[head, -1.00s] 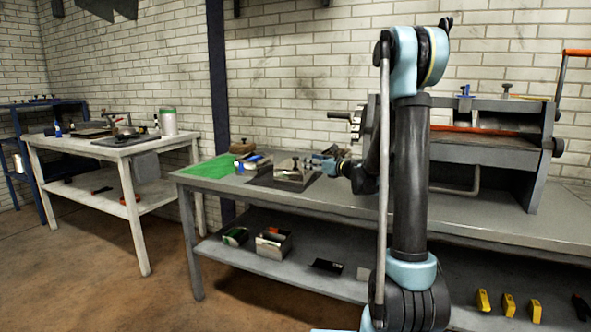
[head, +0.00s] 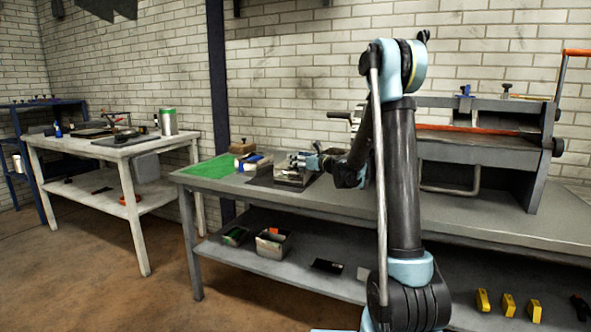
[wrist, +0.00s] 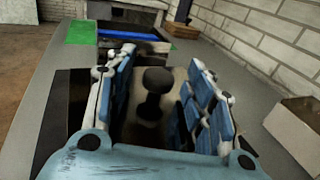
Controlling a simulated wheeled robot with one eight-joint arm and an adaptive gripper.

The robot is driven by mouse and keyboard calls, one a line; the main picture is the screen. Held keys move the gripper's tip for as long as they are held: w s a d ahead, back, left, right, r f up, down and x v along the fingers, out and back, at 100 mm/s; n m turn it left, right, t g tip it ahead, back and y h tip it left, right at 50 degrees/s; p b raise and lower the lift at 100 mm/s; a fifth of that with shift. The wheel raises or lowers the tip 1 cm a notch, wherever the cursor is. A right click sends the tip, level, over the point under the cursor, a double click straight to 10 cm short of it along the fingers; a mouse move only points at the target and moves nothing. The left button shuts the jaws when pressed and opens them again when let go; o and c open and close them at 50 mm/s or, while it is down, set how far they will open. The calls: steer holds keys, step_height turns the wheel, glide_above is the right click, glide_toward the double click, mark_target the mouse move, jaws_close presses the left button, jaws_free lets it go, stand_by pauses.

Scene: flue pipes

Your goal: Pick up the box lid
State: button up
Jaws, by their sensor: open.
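The box lid has a dark round knob (wrist: 155,82), which shows between my fingers in the wrist view. The knob stands upright on a pale surface that my fingers partly hide. In the head view the small grey metal box (head: 291,179) sits on a dark mat (head: 262,182) on the workbench. My gripper (head: 303,161) is over the top of this box. In the wrist view my gripper (wrist: 161,68) is open, with one blue finger on each side of the knob and gaps to both. Whether a fingertip touches the lid I cannot tell.
A green mat (head: 207,168), a blue-rimmed bin (wrist: 133,38) and a brown block (head: 242,147) lie beyond the box. A large roller machine (head: 480,150) stands on the bench at right. A pale open box (wrist: 297,132) is near the wall. The bench front is mostly clear.

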jaws_close()
steer(key=shift+r, duration=0.1)
